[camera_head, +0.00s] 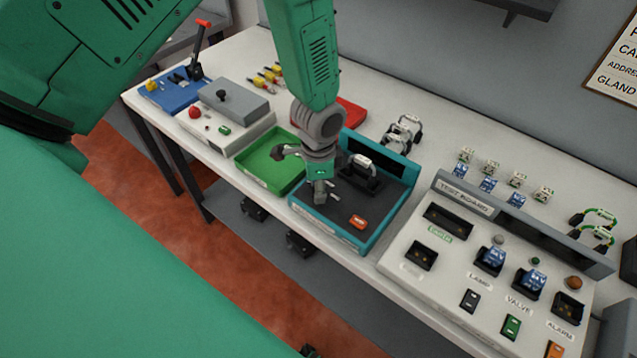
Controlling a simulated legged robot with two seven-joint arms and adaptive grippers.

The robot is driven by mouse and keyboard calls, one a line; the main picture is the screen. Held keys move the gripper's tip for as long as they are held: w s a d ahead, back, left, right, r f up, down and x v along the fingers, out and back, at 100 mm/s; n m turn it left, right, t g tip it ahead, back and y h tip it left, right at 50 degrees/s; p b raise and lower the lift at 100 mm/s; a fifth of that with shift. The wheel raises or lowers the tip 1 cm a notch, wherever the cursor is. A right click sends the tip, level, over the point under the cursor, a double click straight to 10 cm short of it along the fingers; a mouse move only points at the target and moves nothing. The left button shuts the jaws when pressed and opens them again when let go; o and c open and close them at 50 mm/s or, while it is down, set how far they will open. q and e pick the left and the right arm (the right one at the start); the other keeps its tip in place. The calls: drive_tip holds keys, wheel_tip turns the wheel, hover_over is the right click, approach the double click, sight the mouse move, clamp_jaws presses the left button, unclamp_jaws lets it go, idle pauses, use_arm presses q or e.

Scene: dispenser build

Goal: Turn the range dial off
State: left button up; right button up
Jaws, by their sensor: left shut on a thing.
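My left gripper (320,196) points down over the left part of a teal-rimmed unit with a dark face (392,200). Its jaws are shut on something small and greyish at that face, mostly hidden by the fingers. From its place I take it to be the range dial, but its pointer and marks do not show. An orange button or switch (358,222) sits on the same face, right of the gripper. A dark piece with a pale top (361,162) stands behind. My right gripper is not in view.
A green tray (258,177) and a grey box with a red button (195,112) stand left of the unit. The test board (405,272) with plugs and switches stands close on its right. Small connector blocks (490,167) line the back.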

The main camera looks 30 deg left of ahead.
use_arm(q)
drive_tip(key=shift+w, duration=0.1)
drive_tip(key=o, duration=1.1)
drive_tip(key=shift+o, duration=0.2)
drive_tip(key=shift+w+f, duration=0.1)
drive_tip(key=shift+r, duration=0.5)
wheel_tip(320, 180, up, 11)
drive_tip(key=shift+w, duration=0.1)
